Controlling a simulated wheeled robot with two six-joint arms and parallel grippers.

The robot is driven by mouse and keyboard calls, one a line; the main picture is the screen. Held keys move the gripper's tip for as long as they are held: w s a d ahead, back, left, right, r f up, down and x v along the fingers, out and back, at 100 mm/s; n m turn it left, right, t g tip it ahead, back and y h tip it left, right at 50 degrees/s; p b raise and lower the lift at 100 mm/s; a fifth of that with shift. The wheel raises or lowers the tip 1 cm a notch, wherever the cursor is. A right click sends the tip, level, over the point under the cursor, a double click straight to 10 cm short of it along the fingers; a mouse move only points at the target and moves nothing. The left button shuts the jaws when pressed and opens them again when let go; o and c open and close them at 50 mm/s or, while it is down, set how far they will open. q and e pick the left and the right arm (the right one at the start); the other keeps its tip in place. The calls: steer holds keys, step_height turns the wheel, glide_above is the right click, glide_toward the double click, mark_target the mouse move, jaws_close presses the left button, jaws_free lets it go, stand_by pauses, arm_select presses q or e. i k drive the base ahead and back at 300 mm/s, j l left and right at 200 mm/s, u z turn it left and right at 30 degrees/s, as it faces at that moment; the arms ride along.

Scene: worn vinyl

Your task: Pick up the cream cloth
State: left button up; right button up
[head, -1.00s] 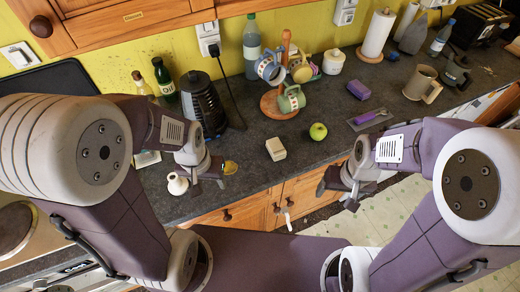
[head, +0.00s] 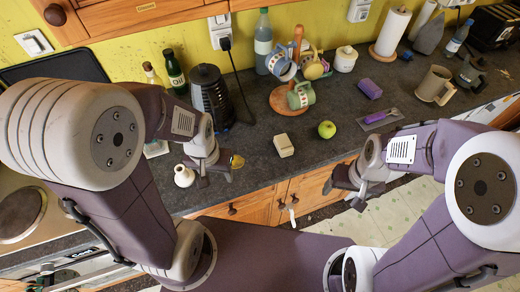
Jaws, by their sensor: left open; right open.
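A small cream block-like item (head: 284,145), which looks like the folded cream cloth, lies on the dark countertop (head: 250,170) near its front edge. My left gripper (head: 216,178) is open over the front of the counter, to the left of the cream item and apart from it. My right gripper (head: 342,196) is open in front of the counter edge, to the right of the cream item and nearer to me. Neither gripper touches the cream item, and nothing shows between either pair of fingers.
A white vase-like piece (head: 184,176) and a yellow-brown item (head: 237,161) are close to my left gripper. A green apple (head: 327,129) sits right of the cream item. A mug rack (head: 286,101) stands behind.

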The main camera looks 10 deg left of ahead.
mark_target(284, 147)
steer(key=i+l, duration=0.15)
steer(key=l, duration=0.2)
steer(key=i+l, duration=0.15)
steer(key=l, duration=0.25)
steer(key=i+l, duration=0.1)
steer(key=l, duration=0.25)
steer(key=z, duration=0.05)
